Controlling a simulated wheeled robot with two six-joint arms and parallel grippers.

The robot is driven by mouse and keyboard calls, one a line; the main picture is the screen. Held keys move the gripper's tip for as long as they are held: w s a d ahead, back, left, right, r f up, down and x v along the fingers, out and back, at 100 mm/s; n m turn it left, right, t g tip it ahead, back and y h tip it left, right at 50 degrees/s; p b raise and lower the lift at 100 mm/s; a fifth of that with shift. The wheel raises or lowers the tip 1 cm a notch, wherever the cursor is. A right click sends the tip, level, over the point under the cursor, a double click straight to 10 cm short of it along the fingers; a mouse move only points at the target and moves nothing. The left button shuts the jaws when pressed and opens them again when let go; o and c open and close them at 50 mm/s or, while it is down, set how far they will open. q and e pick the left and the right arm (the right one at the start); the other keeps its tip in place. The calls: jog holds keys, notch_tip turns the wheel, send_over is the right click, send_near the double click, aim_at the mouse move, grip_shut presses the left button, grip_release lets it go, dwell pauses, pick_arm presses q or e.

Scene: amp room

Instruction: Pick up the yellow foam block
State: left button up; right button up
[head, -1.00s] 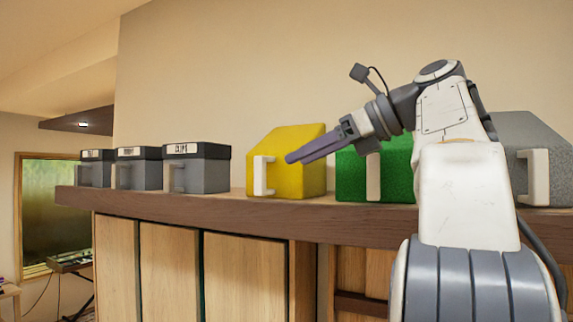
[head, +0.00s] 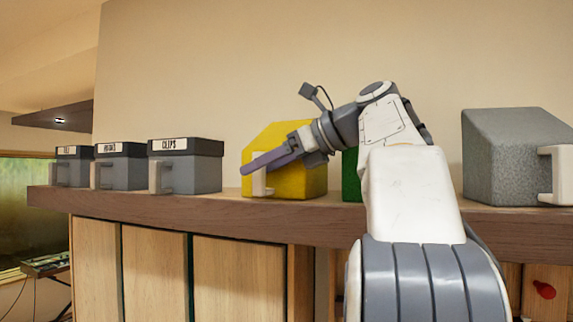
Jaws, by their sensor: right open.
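The yellow foam block (head: 303,183) sits on the wooden shelf, with a slanted top and a white handle (head: 260,183) on its front left. My right gripper (head: 246,170) is in front of the block, its fingers pointing left across the block's face and the top of the handle. It is open and holds nothing. I cannot tell how far the fingers are from the handle. The gripper and wrist hide part of the block's front and right side. My left gripper is not in view.
Several grey boxes with black lids, one labelled clips (head: 188,173), stand left on the shelf (head: 240,209). A green block (head: 350,178) is mostly hidden behind my right arm. A grey block (head: 508,165) with a white handle stands right. Bare shelf lies between clips box and yellow block.

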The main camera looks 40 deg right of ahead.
jog(key=p+x, duration=0.1)
jog(key=x, duration=0.4)
jog(key=shift+w, duration=0.1)
jog(key=shift+c, duration=0.3)
grip_shut()
dwell(1.0)
